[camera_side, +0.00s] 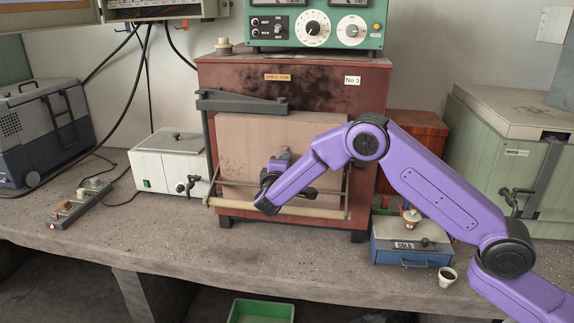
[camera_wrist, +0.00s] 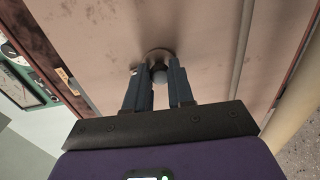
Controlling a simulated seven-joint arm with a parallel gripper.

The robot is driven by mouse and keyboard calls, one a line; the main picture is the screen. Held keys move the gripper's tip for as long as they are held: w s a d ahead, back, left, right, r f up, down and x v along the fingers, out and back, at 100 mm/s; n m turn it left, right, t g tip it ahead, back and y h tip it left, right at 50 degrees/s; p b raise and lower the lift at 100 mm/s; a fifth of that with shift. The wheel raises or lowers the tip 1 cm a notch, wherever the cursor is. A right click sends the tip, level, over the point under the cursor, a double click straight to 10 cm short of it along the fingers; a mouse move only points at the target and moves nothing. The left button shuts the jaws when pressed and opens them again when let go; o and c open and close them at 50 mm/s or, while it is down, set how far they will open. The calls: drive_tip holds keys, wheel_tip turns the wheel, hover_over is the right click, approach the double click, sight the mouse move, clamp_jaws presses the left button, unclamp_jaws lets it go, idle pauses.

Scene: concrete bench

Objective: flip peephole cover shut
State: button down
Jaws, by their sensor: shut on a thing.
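The peephole cover (camera_wrist: 158,55) shows in the wrist view as a small dark round piece on the pale furnace door (camera_wrist: 110,20), with a rounded grey knob (camera_wrist: 159,76) in front of it. My gripper (camera_wrist: 158,82) has its two blue-grey fingers on either side of this knob and is shut on it. In the side view my gripper (camera_side: 281,166) is against the middle of the furnace door (camera_side: 240,135), and my wrist hides the cover there. How far the cover is turned, and the peephole itself, I cannot make out.
A pale horizontal bar (camera_side: 310,211) runs across the furnace (camera_side: 300,75) front below my wrist. A dark bracket (camera_side: 240,101) is at the door's upper left. A blue box (camera_side: 410,248) and small cup (camera_side: 448,277) stand right; a white unit (camera_side: 165,160) stands left.

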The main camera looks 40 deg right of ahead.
drive_tip(key=shift+w+a+m, duration=0.1)
drive_tip(key=shift+w+m, duration=0.05)
drive_tip(key=shift+m, duration=0.55)
drive_tip(key=c, duration=1)
unclamp_jaws()
drive_tip(key=shift+a, duration=0.1)
drive_tip(key=v, duration=1.7)
drive_tip(key=shift+a+r, duration=0.1)
